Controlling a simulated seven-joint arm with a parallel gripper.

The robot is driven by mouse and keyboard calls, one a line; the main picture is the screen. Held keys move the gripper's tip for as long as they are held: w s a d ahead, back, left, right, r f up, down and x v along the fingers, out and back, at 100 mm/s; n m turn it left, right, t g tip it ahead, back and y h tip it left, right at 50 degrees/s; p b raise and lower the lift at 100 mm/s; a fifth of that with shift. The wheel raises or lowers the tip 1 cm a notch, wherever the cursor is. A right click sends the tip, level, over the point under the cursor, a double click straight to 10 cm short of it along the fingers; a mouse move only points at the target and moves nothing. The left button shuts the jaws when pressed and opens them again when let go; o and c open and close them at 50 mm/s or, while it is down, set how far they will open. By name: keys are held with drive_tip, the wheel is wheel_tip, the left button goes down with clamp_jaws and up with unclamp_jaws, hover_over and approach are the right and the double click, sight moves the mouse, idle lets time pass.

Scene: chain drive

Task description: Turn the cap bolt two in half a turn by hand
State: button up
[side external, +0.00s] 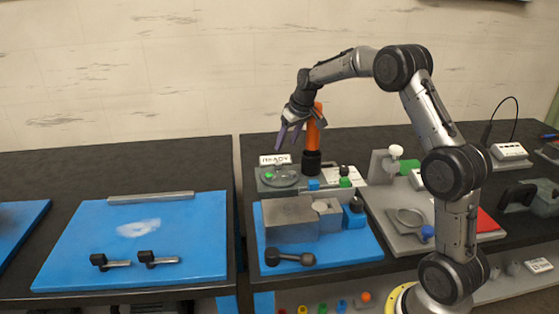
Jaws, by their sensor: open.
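My gripper (290,136) hangs fingers-down above the back of the right bench, with its purple fingers apart and nothing seen between them. It is in front of or beside an orange upright handle (313,132); I cannot tell whether they touch. Below it is a grey station (268,187) with a round plate and a green knob. I cannot make out which part is cap bolt two. Two black-headed pieces with grey shanks, one at the left (110,262) and one at the right (158,260), lie on the left blue mat (75,240).
A grey block (290,222) and a black double-ended handle (290,257) are on the right blue mat (345,255). A grey plate with a ring (408,217) and a white knob (396,151) stand to the right.

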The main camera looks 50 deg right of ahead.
sight(278, 163)
drive_tip(key=x, duration=0.9)
drive_tip(key=shift+w+f, duration=0.1)
drive_tip(key=shift+w, duration=0.05)
clamp_jaws()
